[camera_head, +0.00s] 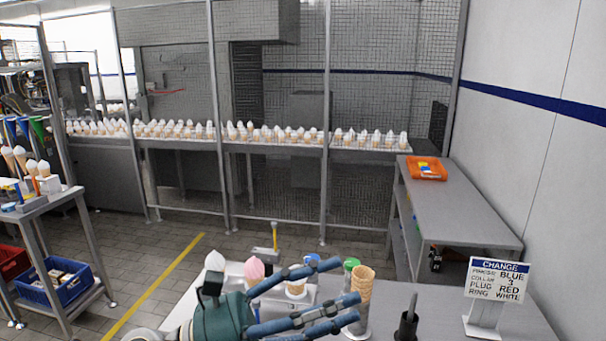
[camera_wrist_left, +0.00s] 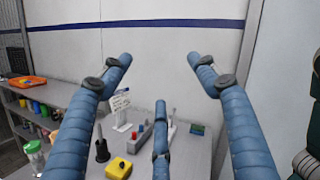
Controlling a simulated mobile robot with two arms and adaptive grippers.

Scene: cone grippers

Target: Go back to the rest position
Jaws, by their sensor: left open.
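My left gripper (camera_head: 345,290) comes in from the lower left of the head view, over the near worktable. Its teal body (camera_head: 222,318) and long blue fingers hide part of the tabletop. In the left wrist view its three fingers are spread wide with nothing between them. Behind the fingers in the head view stand a wafer cone (camera_head: 363,283) in a metal holder, a pink-topped cone (camera_head: 255,269) and a white-topped cone (camera_head: 215,261). Whether any finger touches them I cannot tell. My right gripper is not recognisable in either view.
A change sign (camera_head: 499,281) and a black upright tool (camera_head: 407,325) stand on the table at right. The left wrist view shows a yellow button box (camera_wrist_left: 118,168). A shelf bench (camera_head: 465,215) with an orange tray (camera_head: 427,169) runs along the right wall. Mesh fencing stands behind.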

